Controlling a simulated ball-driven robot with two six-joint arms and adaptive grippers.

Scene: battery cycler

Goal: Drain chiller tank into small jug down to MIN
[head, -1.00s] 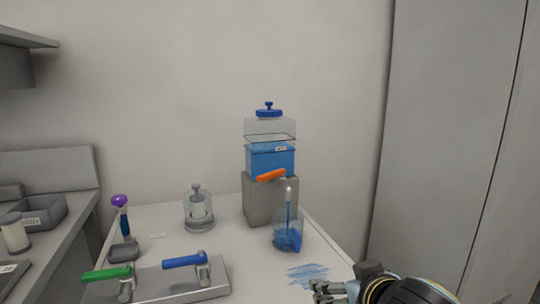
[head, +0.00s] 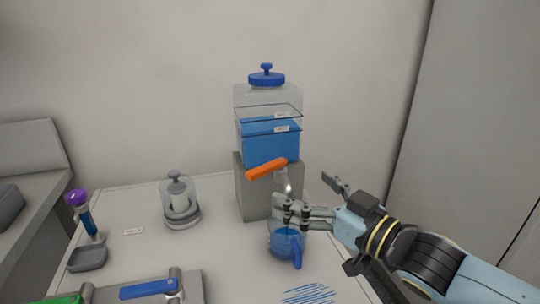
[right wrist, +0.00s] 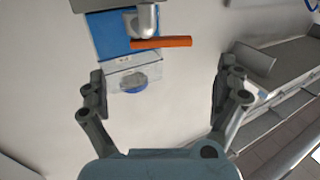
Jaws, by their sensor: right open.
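The chiller tank (head: 268,138) is clear with a blue lid and blue liquid, and stands on a grey block. Small labels (head: 281,129) on its front are too small to read. Its orange tap handle (head: 267,169) slants across the front above the spout. The small jug (head: 287,243) stands below the spout with blue liquid and a blue handle; its top is partly hidden by my right gripper (head: 303,192). That gripper is open and empty, beside the spout. In the right wrist view, the orange handle (right wrist: 161,42) lies beyond its open fingers. My left gripper is out of view.
A clear domed vessel (head: 180,203) stands left of the tank. A purple-topped tool (head: 81,213) and a blue-handled valve (head: 149,289) are farther left and in front. Blue stripes (head: 309,294) mark the table before the jug. A tall grey panel (head: 475,130) stands at right.

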